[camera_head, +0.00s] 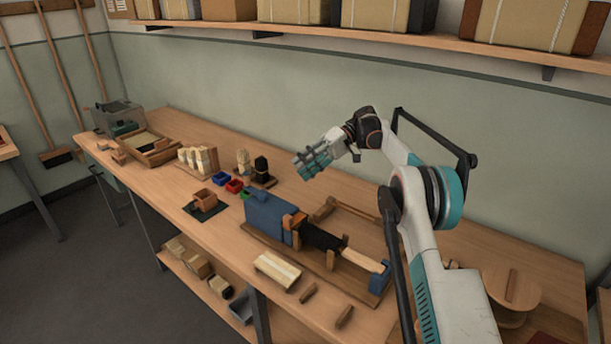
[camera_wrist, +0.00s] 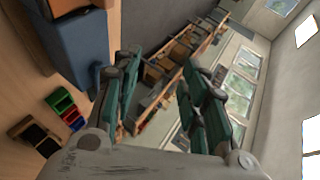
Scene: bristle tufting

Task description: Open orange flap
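The orange flap (camera_head: 294,221) shows in the head view as a small orange piece at the right end of the blue machine housing (camera_head: 265,214) on the workbench. Its exact position, open or closed, is too small to tell. My gripper (camera_head: 303,167) is above and behind the blue housing, apart from it, with its fingers pointing left. In the wrist view my gripper (camera_wrist: 160,78) has its teal fingers spread with an empty gap between them.
A black section and a pale wooden piece (camera_head: 362,260) extend right from the housing. A pale slatted block (camera_head: 277,269) lies in front. Red, blue and green bins (camera_head: 234,186) and a dark brush-like object (camera_head: 261,166) stand to the left. A shelf (camera_head: 400,40) runs above.

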